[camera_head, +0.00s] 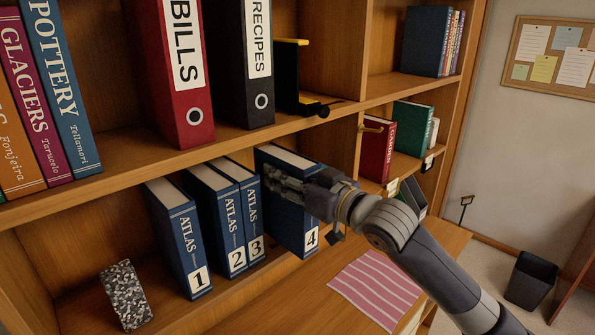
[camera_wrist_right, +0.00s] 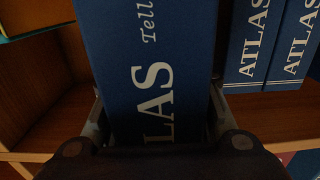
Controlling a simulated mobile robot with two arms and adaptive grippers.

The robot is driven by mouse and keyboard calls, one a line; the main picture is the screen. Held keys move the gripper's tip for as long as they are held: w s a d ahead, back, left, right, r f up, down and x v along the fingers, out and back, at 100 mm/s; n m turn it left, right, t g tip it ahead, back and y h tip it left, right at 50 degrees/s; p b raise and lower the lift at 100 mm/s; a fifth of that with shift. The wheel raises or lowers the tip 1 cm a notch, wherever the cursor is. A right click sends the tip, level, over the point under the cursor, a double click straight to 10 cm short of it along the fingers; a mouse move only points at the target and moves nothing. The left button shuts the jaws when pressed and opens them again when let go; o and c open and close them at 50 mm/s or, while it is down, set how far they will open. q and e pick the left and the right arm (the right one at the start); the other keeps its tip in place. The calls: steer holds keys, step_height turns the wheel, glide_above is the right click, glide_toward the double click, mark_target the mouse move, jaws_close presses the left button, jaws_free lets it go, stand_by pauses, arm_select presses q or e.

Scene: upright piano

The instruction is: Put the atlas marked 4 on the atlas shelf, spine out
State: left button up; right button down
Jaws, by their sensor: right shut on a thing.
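The blue atlas marked 4 (camera_head: 286,226) is upright at the atlas shelf (camera_head: 230,294), right of the others, with its spine and number label facing out. My right gripper (camera_head: 290,186) is shut on it near the upper part. In the right wrist view the atlas spine (camera_wrist_right: 150,50) fills the space between the fingers (camera_wrist_right: 156,112). Atlases 1 (camera_head: 178,240), 2 (camera_head: 217,222) and 3 (camera_head: 247,215) stand spine out to its left, with a narrow gap beside atlas 3. I cannot tell whether atlas 4's bottom touches the shelf board. My left gripper is not in view.
A speckled block (camera_head: 126,295) stands left of atlas 1. Above are the BILLS binder (camera_head: 178,75) and RECIPES binder (camera_head: 243,60). A shelf divider (camera_head: 345,160) rises right of atlas 4. A pink striped cloth (camera_head: 375,288) lies on the surface at lower right.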

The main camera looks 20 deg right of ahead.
steer(key=shift+p+x, duration=1.2)
steer(key=shift+x, duration=2.75)
steer(key=shift+f+b, duration=0.45)
steer(key=shift+f, duration=0.55)
steer(key=c, duration=1)
jaws_free()
steer(key=shift+o, duration=0.3)
steer(key=shift+s, duration=0.1)
steer(key=shift+f, duration=0.1)
steer(key=v, duration=1.2)
